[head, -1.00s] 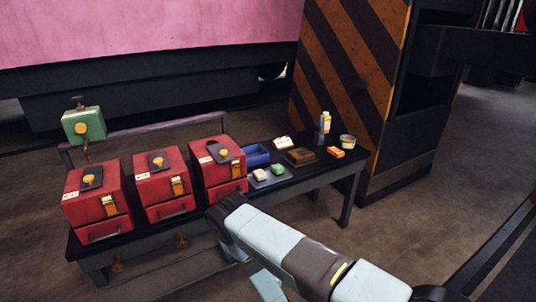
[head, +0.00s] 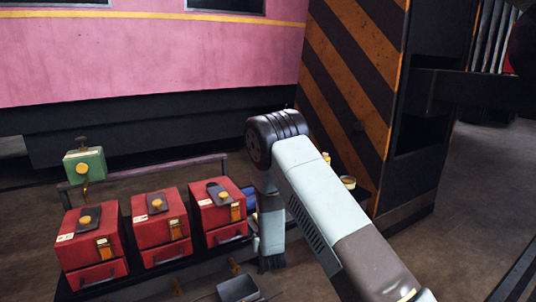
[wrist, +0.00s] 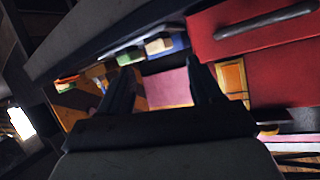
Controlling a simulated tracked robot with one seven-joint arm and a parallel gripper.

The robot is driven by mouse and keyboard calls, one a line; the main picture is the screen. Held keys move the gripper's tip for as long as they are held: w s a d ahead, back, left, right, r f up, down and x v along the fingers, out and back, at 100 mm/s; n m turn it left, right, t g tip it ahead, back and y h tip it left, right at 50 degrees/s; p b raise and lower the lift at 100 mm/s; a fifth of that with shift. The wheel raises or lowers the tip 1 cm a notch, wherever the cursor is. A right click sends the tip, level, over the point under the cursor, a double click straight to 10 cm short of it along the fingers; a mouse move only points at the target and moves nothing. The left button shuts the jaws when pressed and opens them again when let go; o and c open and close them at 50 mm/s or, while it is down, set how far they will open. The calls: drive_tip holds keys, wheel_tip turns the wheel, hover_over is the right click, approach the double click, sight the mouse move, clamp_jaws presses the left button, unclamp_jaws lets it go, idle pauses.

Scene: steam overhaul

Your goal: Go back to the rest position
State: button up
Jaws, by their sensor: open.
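My gripper (wrist: 162,74) shows in the wrist view with its two dark fingers apart and nothing visible between them. In the head view my arm rises to a dark elbow joint and then hangs down in front of the bench, just right of the red boxes. The gripper itself is not clear in the head view. In the wrist view a red box (wrist: 262,45) with a grey handle fills the upper right, close to the gripper. Small coloured items (wrist: 158,46) lie behind the fingers.
Three red boxes (head: 92,245) (head: 160,230) (head: 217,215) stand in a row on the dark bench. A green device (head: 84,165) stands behind them at the left. A striped pillar (head: 350,90) rises at the bench's right end. Open floor (head: 470,210) lies at the right.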

drive_tip(key=d+r+g, duration=0.1)
drive_tip(key=d+r, duration=0.2)
drive_tip(key=r, duration=0.6)
drive_tip(key=d+r+g, duration=0.1)
drive_tip(key=d+r, duration=0.2)
drive_tip(key=r, duration=0.6)
drive_tip(key=s+d+r+g, duration=0.1)
drive_tip(key=s+d+r, duration=0.35)
drive_tip(key=r, duration=0.25)
drive_tip(key=s+d+r+g, duration=0.1)
drive_tip(key=s+d+r, duration=0.2)
drive_tip(key=s+r, duration=0.3)
drive_tip(key=s+d+r+g, duration=0.1)
drive_tip(key=s+d+r, duration=0.3)
drive_tip(key=s, duration=0.7)
drive_tip(key=s+d+r+g+h, duration=0.1)
drive_tip(key=s+d+r, duration=0.3)
drive_tip(key=s, duration=0.7)
drive_tip(key=s+d+r+g+h, duration=0.1)
drive_tip(key=s+d+r, duration=0.3)
drive_tip(key=s, duration=0.7)
drive_tip(key=shift+r+g, duration=0.3)
drive_tip(key=shift+o, duration=0.3)
